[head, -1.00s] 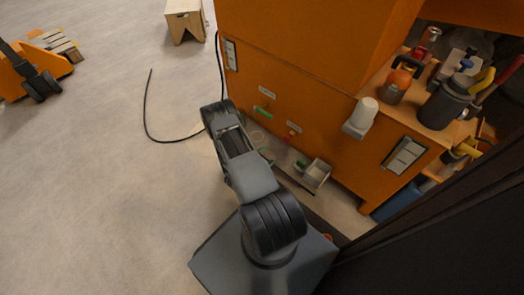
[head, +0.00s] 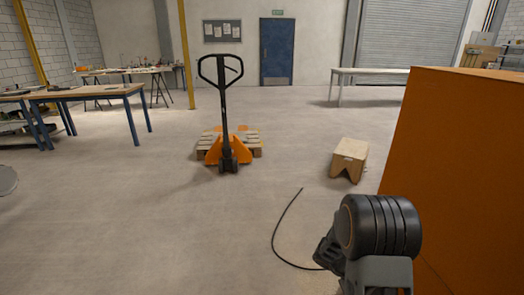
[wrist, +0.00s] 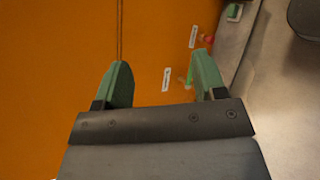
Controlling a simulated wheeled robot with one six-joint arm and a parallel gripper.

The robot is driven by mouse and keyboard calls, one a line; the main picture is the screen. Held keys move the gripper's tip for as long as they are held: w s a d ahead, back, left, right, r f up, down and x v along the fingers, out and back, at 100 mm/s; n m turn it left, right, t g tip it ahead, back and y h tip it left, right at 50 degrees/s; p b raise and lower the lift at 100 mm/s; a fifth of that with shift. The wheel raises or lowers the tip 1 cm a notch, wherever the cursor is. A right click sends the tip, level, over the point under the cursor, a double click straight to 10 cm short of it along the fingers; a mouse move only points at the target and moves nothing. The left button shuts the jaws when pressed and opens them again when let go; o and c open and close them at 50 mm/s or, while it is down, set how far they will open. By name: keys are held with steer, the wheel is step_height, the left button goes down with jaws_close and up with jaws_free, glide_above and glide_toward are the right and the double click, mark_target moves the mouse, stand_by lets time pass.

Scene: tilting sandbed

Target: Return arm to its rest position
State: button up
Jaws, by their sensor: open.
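My gripper (wrist: 161,72) shows in the wrist view with its two green fingers wide apart and nothing between them. In the head view, dark links of my arm rise at the lower right, beside the orange cabinet (head: 470,150). The gripper's fingers are not visible there.
A black cable (head: 284,222) lies on the floor by my arm. A wooden stool (head: 348,158) stands beyond it. An orange pallet jack (head: 228,150) stands mid-floor. Workbenches (head: 80,95) are at the left, and a blue door (head: 276,52) is at the back.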

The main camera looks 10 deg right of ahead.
steer(key=s+a+r+t+y+p, duration=0.1)
steer(key=a+r+t+y+p, duration=0.2)
steer(key=a+r+p, duration=0.3)
steer(key=s+a+r+t+y+p, duration=0.1)
steer(key=a+r+t+y+p, duration=0.2)
steer(key=r, duration=1.4)
steer(key=s+a+r+t+y+p, duration=0.1)
steer(key=a+r+t+y+p, duration=0.2)
steer(key=a+r+p, duration=0.6)
step_height(320, 180, up, 3)
steer(key=a+y, duration=0.1)
steer(key=a, duration=0.2)
steer(key=shift+s+r+m+t, duration=0.15)
steer(key=shift+s+m+t, duration=0.05)
steer(key=shift+m+t, duration=0.2)
